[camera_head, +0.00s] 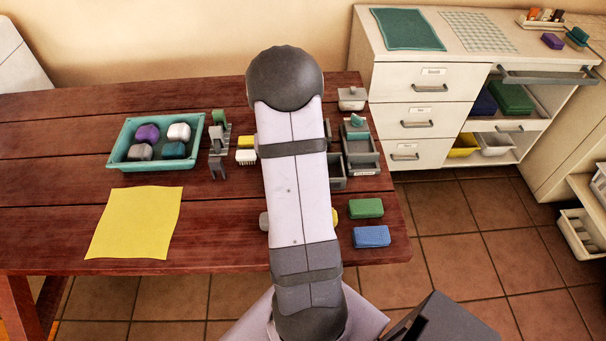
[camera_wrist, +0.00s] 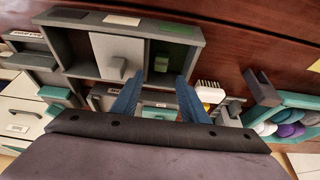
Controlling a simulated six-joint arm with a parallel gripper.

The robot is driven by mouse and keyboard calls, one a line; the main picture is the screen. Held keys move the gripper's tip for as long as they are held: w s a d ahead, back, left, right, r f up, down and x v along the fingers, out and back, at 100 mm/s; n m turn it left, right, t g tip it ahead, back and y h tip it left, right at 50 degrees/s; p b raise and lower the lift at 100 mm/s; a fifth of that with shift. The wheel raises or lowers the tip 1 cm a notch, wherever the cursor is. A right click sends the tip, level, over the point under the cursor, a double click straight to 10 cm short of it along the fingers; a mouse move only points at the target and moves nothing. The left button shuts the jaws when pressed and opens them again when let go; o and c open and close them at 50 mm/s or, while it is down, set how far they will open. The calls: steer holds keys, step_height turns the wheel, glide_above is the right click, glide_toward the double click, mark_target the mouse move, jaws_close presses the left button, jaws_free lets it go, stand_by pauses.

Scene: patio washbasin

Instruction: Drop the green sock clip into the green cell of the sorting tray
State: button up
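A green clip-like piece (camera_head: 219,117) stands on the table left of my arm, beside the teal tub. In the wrist view, the grey sorting tray (camera_wrist: 200,42) lies ahead of my fingertips. Its green cell (camera_wrist: 181,57) is at the right end, with a green marker on the rim. A small green block (camera_wrist: 161,64) shows in that cell; I cannot tell whether it is a clip. My gripper (camera_wrist: 158,80) is open, its blue fingers apart near the tray's edge, with nothing visibly gripped. The head view hides my gripper and most of the tray behind my arm.
A light grey clip (camera_head: 215,135) and dark grey clip (camera_head: 217,167) stand left of my arm. The teal tub (camera_head: 118,152) holds several rounded pieces. A yellow cloth (camera_head: 135,222) lies in front. Green (camera_head: 366,208) and blue (camera_head: 371,236) sponges lie right. Grey containers (camera_head: 362,165) stand behind them.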

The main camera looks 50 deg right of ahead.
stand_by(0.3)
steer(key=v, duration=0.7)
steer(key=shift+r+b, duration=0.15)
steer(key=shift+b, duration=0.3)
steer(key=shift+s+a, duration=0.1)
steer(key=s+a+f+n+g+y, duration=0.2)
steer(key=s+a+f+g+y, duration=0.2)
steer(key=s+a, duration=0.95)
steer(key=a+r+n+p, duration=0.1)
steer(key=a+r+n, duration=0.2)
steer(key=a, duration=0.4)
steer(key=a+r+n+p, duration=0.1)
steer(key=a+r+n, duration=0.2)
steer(key=a, duration=0.5)
steer(key=shift+w+a+r+n+t+h+p, duration=0.3)
steer(key=shift+w+n+t+h+p, duration=0.1)
steer(key=shift+n, duration=0.1)
